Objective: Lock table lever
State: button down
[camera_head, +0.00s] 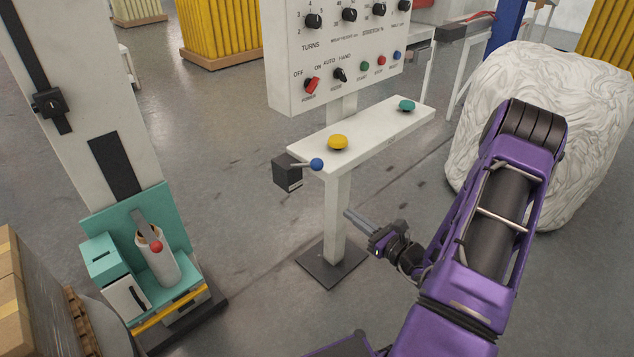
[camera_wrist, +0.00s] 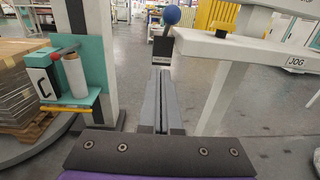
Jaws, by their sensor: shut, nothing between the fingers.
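The table lever is a short metal rod with a blue ball knob (camera_head: 317,164). It sticks out to the right from a black box (camera_head: 287,174) at the left end of a narrow white table (camera_head: 372,130). In the wrist view the blue knob (camera_wrist: 172,15) stands above the black box (camera_wrist: 163,46), just beyond the fingertips in the picture. My gripper (camera_head: 349,214) is shut and empty, lower than the knob and to its right in the head view. The grey fingers (camera_wrist: 158,73) lie together in the wrist view, apart from the lever.
The white table carries a yellow button (camera_head: 338,142) and a teal button (camera_head: 407,105). A control panel (camera_head: 335,55) rises behind it. A teal tape carriage (camera_head: 150,250) on a tall column is at left. A white wrapped load (camera_head: 560,120) stands at right.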

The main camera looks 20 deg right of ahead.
jog(key=m, duration=0.1)
jog(key=s+m+t+h, duration=0.1)
jog(key=shift+a+r+m, duration=0.1)
jog(key=shift+r+m, duration=0.2)
jog(key=shift+m, duration=0.1)
jog(key=shift+d+r+x, duration=0.1)
jog(key=shift+r+x, duration=0.4)
jog(key=shift+x, duration=1.65)
jog(key=shift+d+r+x, duration=0.1)
jog(key=shift+r+x, duration=0.4)
jog(key=shift+x, duration=1.65)
jog(key=shift+d+r+x, duration=0.1)
jog(key=shift+r+x, duration=0.45)
jog(key=shift+x, duration=1.55)
jog(key=shift+r+p, duration=0.1)
jog(key=shift+p, duration=0.2)
